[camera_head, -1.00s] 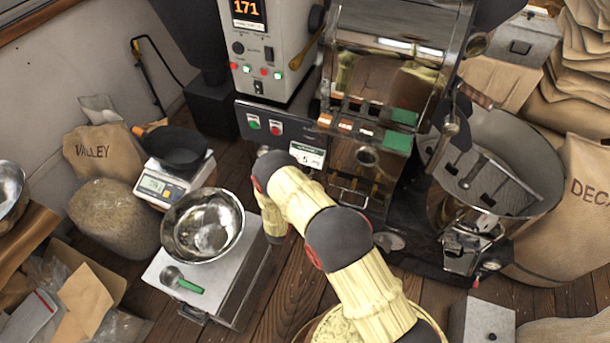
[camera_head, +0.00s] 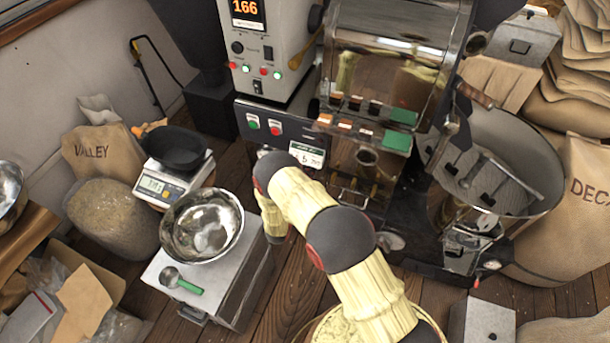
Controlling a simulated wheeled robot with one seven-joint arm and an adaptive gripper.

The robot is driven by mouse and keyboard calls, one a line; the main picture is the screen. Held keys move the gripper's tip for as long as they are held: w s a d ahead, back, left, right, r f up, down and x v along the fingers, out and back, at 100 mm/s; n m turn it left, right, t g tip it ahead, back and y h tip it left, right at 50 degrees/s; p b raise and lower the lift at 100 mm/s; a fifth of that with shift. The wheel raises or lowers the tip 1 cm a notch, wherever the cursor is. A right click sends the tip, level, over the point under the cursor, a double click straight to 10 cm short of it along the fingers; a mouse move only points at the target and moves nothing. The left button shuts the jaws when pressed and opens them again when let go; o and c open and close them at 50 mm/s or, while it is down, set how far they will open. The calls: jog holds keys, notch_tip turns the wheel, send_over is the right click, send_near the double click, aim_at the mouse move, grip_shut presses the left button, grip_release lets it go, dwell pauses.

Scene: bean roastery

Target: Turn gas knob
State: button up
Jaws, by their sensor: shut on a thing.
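The roaster's control box (camera_head: 285,52) stands at the top centre, with an orange display reading 166. A small dark round knob (camera_head: 238,47) is on its face, above several lit buttons. Below it is a dark panel (camera_head: 275,128) with a green and a red button and a white label. I cannot tell which part is the gas knob; no knob is clearly marked as such. My arm reaches up from the bottom right, bends in front of the roaster and turns down. My gripper is hidden behind my own arm, so its fingers and what they touch do not show.
A steel bowl (camera_head: 202,226) and a green-handled scoop (camera_head: 181,281) sit on a grey box (camera_head: 240,295) left of my arm. A scale (camera_head: 172,185) with a black pan stands behind. The round cooling tray (camera_head: 545,160) is at right. Wooden floor shows between.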

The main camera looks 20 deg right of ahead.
jog(key=shift+r+n, duration=0.1)
jog(key=shift+n, duration=4.9)
jog(key=o, duration=1.2)
jog(key=shift+c, duration=0.2)
jog(key=v, duration=1.2)
